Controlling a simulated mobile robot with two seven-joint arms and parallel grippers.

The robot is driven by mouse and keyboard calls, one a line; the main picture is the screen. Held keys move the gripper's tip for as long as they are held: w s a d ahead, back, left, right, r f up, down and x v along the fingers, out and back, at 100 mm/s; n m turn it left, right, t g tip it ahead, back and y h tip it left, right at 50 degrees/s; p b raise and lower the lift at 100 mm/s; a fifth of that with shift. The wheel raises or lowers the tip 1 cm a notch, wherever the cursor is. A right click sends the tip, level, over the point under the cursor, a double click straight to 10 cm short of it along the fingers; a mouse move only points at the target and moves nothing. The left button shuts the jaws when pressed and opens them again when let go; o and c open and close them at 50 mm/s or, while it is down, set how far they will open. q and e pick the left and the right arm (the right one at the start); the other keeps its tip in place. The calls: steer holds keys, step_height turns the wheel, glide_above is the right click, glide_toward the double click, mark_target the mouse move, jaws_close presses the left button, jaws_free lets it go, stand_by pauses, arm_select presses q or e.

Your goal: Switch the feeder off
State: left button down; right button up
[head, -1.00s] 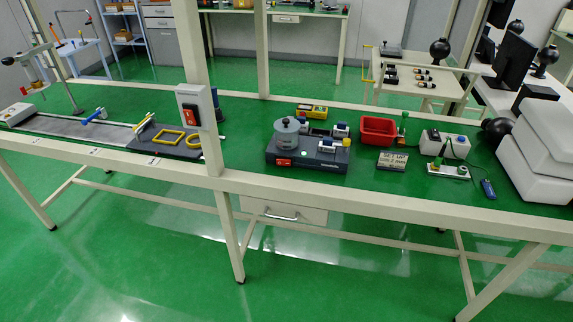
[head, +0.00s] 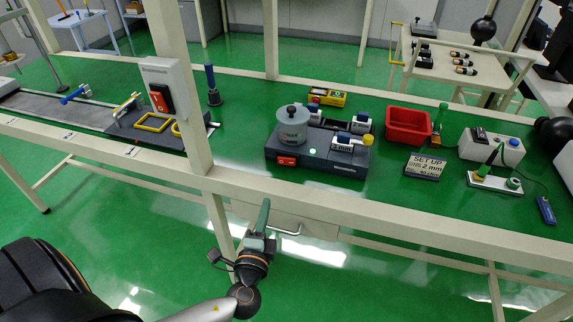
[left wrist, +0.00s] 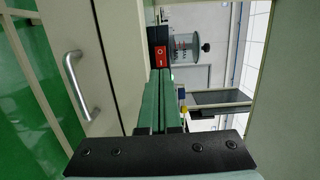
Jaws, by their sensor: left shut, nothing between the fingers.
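The feeder (head: 322,158) is a dark grey base on the green bench with a lidded grey bowl (head: 292,125). A red rocker switch (head: 286,161) sits on its front face, at the left. It also shows in the left wrist view as a red switch (left wrist: 159,57) with white marks, just beyond the fingertips. My left gripper (head: 264,203) has green fingers, shut and empty, pointing up in front of the bench's front rail, below the feeder. In the left wrist view the shut fingers (left wrist: 160,74) point toward the switch; contact cannot be told. My right gripper is not in view.
The cream front rail (head: 400,207) and upright post (head: 180,70) frame the bench. A drawer handle (left wrist: 83,85) is close to my left gripper. A red bin (head: 408,126) stands right of the feeder.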

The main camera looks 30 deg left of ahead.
mark_target(278, 161)
arm_select(q)
steer(key=shift+r, duration=0.1)
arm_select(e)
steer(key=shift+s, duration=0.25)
arm_select(q)
steer(key=p+x, duration=0.1)
steer(key=x, duration=1.3)
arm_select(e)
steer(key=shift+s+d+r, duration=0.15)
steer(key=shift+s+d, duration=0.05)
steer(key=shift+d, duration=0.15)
